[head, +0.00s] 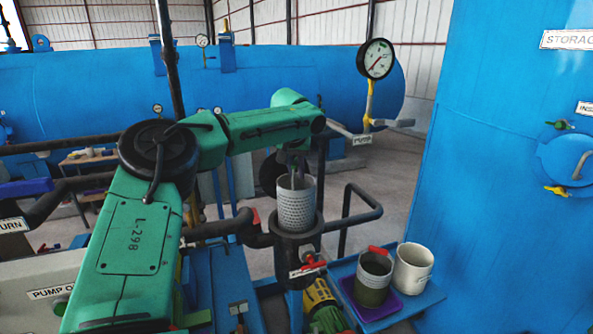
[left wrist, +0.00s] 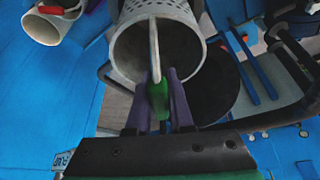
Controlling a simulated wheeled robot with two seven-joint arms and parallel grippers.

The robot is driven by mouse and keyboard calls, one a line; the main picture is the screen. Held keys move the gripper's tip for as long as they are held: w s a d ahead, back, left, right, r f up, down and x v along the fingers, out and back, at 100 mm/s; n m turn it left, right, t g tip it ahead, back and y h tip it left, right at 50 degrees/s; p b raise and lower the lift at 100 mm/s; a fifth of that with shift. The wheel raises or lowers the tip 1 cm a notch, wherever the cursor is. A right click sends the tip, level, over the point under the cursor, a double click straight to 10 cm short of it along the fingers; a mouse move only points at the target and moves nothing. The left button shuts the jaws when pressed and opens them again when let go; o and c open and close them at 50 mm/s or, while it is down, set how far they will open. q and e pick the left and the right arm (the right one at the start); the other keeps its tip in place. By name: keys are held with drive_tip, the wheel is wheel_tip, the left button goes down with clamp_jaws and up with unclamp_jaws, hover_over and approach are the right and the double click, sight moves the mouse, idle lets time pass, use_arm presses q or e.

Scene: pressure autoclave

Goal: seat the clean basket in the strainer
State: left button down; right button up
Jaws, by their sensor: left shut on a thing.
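The clean basket (head: 296,207) is a grey perforated cylinder, upright, with its lower end at the round black mouth of the strainer (head: 297,247) in the head view. I cannot tell how deep it sits, or whether it touches the rim. In the left wrist view the basket (left wrist: 185,35) shows its open top, with a pale bail handle crossing it and a green grip (left wrist: 158,98). My left gripper (left wrist: 160,110) is shut on that green grip, above the basket. In the head view the gripper is mostly hidden by my arm. My right gripper is not in view.
A basket with a red grip (head: 374,268) and dark lower part stands on a purple tray (head: 377,308), beside a white bucket (head: 413,268). A red valve handle (head: 313,262) is at the strainer's front. Black pipes flank it; a blue tank (head: 500,170) stands right.

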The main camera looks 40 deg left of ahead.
sight(292, 192)
use_arm(q)
drive_tip(key=shift+f+b, duration=2.1)
drive_tip(key=shift+f, duration=2.85)
drive_tip(key=shift+f+b, duration=2)
drive_tip(key=shift+f, duration=1.9)
drive_tip(key=c, duration=0.7)
unclamp_jaws()
drive_tip(key=shift+r, duration=0.1)
drive_tip(key=b+v, duration=0.2)
drive_tip(key=v, duration=1.2)
drive_tip(key=shift+s+r+b, duration=0.2)
drive_tip(key=shift+r+b, duration=0.1)
drive_tip(key=shift+b, duration=0.05)
